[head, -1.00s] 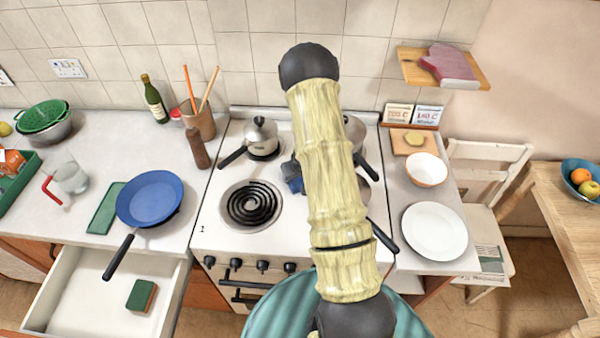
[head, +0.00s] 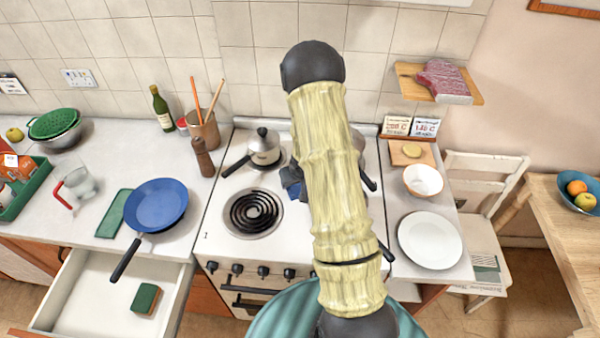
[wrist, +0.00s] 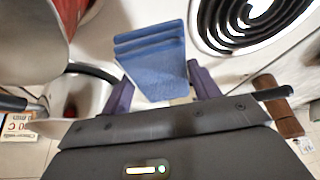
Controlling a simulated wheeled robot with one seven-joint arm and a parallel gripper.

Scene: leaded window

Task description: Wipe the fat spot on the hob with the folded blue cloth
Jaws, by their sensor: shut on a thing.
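The folded blue cloth (wrist: 153,58) sits between the two purple fingers of my gripper (wrist: 162,78), which is shut on it. In the head view the cloth (head: 292,183) shows beside my arm, over the middle of the white hob (head: 220,205). The black coil ring (head: 254,212) lies to its left and also shows at the top right of the wrist view (wrist: 250,22). I cannot tell whether the cloth touches the hob. I see no fat spot; my arm hides part of the hob's right side.
A lidded steel pot (head: 264,149) stands at the hob's back left. Another pan with a dark handle (head: 367,180) is partly behind my arm. A blue frying pan (head: 157,205) lies on the left counter, a white plate (head: 430,240) on the right. A drawer (head: 90,285) is open.

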